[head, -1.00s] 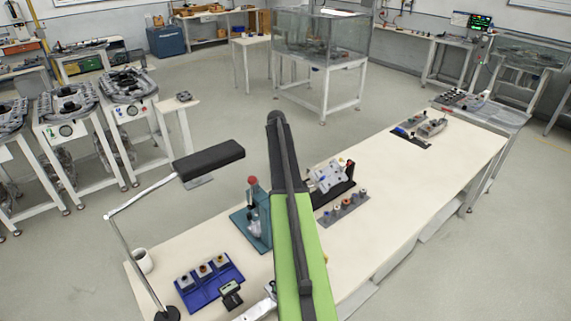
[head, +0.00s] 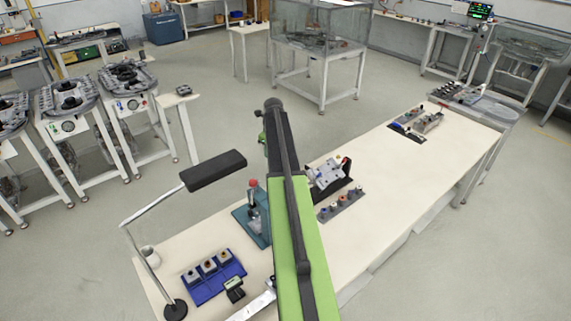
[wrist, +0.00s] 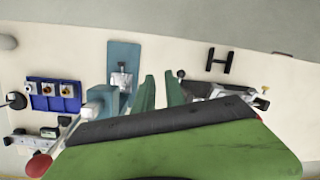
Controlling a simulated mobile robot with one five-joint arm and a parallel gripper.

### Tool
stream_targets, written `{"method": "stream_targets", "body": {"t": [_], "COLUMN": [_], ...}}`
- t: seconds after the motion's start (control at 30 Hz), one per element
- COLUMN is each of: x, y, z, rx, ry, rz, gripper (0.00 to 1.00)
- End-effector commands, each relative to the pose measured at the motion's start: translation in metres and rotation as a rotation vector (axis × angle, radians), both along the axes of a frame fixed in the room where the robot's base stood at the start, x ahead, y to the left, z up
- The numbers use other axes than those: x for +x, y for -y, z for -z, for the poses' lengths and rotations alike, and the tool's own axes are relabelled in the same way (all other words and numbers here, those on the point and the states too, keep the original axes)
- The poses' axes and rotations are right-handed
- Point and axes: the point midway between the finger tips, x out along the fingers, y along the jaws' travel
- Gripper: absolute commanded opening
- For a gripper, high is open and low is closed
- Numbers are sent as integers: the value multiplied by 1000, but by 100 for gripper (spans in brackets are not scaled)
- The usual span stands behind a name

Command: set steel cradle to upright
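The steel cradle (head: 326,174) looks like a grey metal plate on a black base, on the bench just right of my arm in the head view. Its plate sits tilted, with a small red knob by its upper right. In the wrist view, what seems to be the same cradle (wrist: 205,90) shows right of the fingers, partly covered by my arm. My gripper (wrist: 160,88) is open, its two green fingers apart with nothing between them. It is left of the cradle and does not appear to touch it. In the head view my arm hides most of the gripper.
A press on a teal plate (wrist: 122,58) stands left of the fingers. A blue tray (head: 219,285) with several parts lies nearer the bench's left end, below a black lamp head (head: 214,168). A grey row of pegs (head: 340,205) lies in front of the cradle. The bench's right middle is clear.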

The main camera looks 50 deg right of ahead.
Motion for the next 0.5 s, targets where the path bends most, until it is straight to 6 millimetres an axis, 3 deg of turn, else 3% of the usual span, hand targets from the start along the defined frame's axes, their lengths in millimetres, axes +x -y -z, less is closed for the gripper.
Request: {"method": "stream_targets", "body": {"t": [0.07, 0.2, 0.37, 0.5], "x": [-22, -75, -131, -149], "y": [-11, 13, 57, 74], "z": [21, 42, 60, 63], "rx": [72, 157, 172, 165], "ry": [150, 410, 482, 482], "rz": [-23, 43, 153, 183], "gripper": [3, 0, 0, 0]}}
